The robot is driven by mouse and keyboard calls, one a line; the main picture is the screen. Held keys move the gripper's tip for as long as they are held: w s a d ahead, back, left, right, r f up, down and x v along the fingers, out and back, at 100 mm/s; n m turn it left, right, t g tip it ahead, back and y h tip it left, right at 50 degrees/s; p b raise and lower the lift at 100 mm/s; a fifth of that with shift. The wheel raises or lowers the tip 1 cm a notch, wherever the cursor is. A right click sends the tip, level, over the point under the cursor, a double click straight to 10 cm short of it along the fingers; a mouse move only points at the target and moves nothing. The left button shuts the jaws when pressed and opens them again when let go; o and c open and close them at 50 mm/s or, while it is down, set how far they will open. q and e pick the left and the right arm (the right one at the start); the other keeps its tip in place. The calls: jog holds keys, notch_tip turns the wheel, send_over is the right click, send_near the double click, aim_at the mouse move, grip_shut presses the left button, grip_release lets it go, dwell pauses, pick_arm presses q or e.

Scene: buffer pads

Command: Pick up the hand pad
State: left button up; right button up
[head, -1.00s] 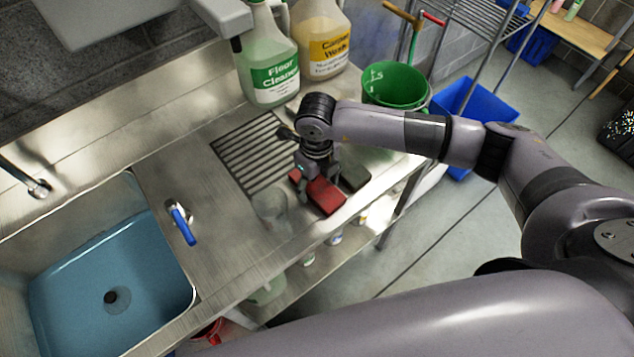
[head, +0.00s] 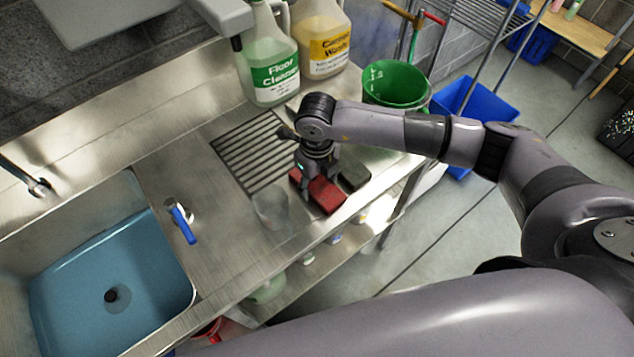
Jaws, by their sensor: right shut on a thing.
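A red hand pad (head: 326,195) lies near the front edge of the steel counter, right of the clear cup. My right gripper (head: 308,188) points down over the pad's back left part and is shut on it. The fingers hide part of the pad, and I cannot tell whether it is raised off the counter. A dark grey-green pad (head: 355,176) lies just to the right, close beside the red one. My left gripper is not in view.
A clear cup (head: 270,209) stands close on the left. A floor cleaner jug (head: 271,65), a yellow-labelled jug (head: 323,45) and a green bucket (head: 394,84) stand behind. The sink (head: 100,275) with a blue handle (head: 183,225) is at left. Bare counter lies between.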

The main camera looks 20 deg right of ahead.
aim_at(317, 183)
notch_tip(317, 183, up, 20)
jog(key=b, duration=0.4)
